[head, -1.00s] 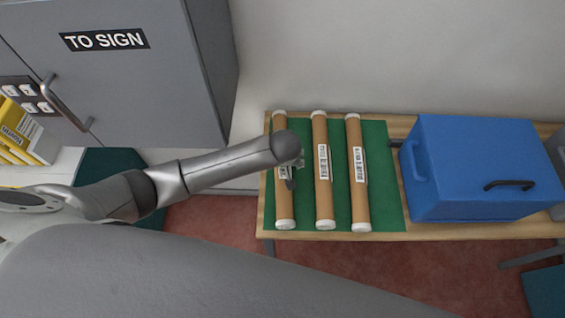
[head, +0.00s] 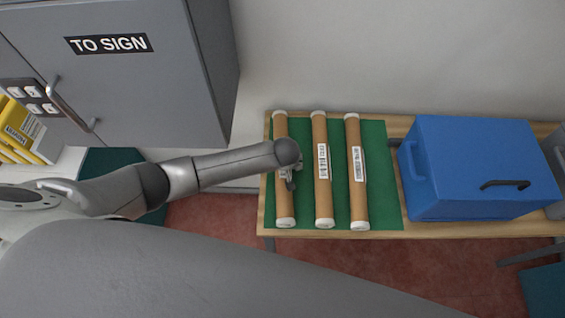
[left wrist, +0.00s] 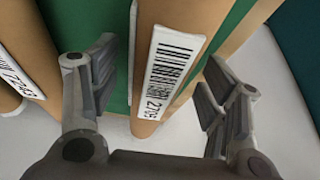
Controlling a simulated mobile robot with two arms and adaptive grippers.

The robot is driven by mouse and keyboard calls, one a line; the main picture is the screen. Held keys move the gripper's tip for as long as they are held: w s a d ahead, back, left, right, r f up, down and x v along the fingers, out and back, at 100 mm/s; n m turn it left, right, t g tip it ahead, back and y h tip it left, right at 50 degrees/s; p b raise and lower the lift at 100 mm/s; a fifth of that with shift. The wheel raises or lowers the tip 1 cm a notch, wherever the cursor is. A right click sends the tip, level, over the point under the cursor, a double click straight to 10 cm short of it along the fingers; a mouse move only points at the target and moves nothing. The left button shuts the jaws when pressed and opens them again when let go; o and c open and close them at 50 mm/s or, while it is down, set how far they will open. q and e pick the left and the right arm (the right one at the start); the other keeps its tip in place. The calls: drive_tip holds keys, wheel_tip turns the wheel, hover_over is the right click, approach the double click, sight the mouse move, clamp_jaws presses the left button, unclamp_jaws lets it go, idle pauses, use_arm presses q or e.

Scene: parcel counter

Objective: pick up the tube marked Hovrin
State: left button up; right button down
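Three brown cardboard tubes with white end caps and barcode labels lie side by side on a green mat (head: 391,196): a left tube (head: 282,140), a middle tube (head: 321,195) and a right tube (head: 358,200). The names on the labels are too small to read, so I cannot tell which is Hovrin. My left gripper (head: 288,181) is over the left tube and hides its label. In the left wrist view the gripper (left wrist: 160,95) is open, with its fingers on either side of a tube (left wrist: 150,124) whose label ends in 2705. My right gripper is not in view.
A grey cabinet (head: 110,85) marked TO SIGN stands at the left, near yellow packets (head: 25,130). A wall is behind the table.

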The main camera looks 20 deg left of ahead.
use_arm(q)
drive_tip(key=c, duration=1.1)
drive_tip(key=shift+r, duration=0.1)
drive_tip(key=shift+c, duration=0.2)
